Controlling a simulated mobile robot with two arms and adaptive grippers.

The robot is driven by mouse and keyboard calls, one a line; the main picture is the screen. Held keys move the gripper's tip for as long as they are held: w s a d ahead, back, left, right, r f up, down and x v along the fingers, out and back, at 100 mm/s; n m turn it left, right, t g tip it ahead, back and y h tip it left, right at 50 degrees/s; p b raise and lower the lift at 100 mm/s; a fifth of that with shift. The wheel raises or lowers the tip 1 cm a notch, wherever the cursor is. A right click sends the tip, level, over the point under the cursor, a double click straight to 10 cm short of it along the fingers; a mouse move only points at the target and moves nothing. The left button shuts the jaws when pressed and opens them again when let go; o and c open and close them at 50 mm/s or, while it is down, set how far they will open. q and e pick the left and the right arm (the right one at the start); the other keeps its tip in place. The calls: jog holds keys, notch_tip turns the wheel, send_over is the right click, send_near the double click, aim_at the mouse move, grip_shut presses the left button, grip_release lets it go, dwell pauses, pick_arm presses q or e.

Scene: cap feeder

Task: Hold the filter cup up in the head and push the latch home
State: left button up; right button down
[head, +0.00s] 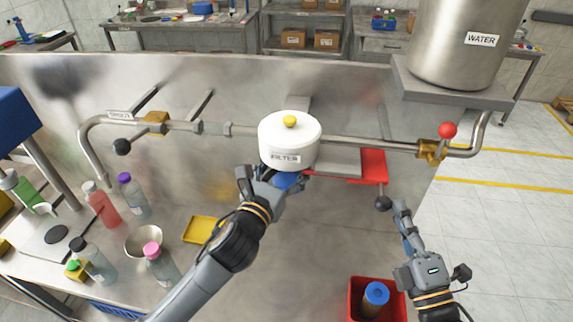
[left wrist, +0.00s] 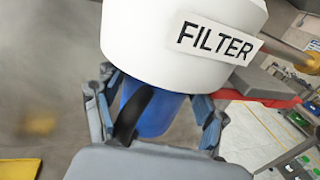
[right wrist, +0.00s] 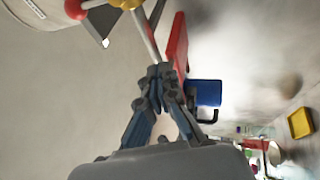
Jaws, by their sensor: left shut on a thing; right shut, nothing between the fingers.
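The white filter head (head: 290,143), labelled FILTER with a yellow knob on top, sits on the pipe. The blue filter cup (head: 287,181) is right under it; the left wrist view shows the cup (left wrist: 152,108) with its top against or inside the head. My left gripper (head: 272,180) is shut on the cup from below. A red piece (head: 373,166), seemingly the latch, extends right of the head with a dark ball knob (head: 383,203) below it. My right gripper (head: 401,207) is shut and empty beside the knob; its fingertips show near the red piece (right wrist: 177,45).
A steel WATER tank (head: 465,45) stands at upper right, with a red-knobbed valve (head: 432,148) on the pipe below. A red bin (head: 360,308) holding a blue-topped cylinder is below. Bottles (head: 102,205), a bowl (head: 143,241) and a yellow tray (head: 203,229) stand at left.

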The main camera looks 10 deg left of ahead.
jog(key=a, duration=0.6)
dwell(1.0)
pick_arm(q)
jog(key=shift+a, duration=0.1)
pick_arm(e)
jog(key=shift+s+d, duration=0.1)
jog(key=shift+d, duration=0.9)
send_near(379, 210)
jog(key=shift+a+r, duration=1.45)
jog(key=shift+a, duration=0.15)
pick_arm(q)
jog(key=o, duration=1.3)
jog(key=shift+o, duration=0.2)
pick_arm(e)
jog(key=shift+s, duration=0.1)
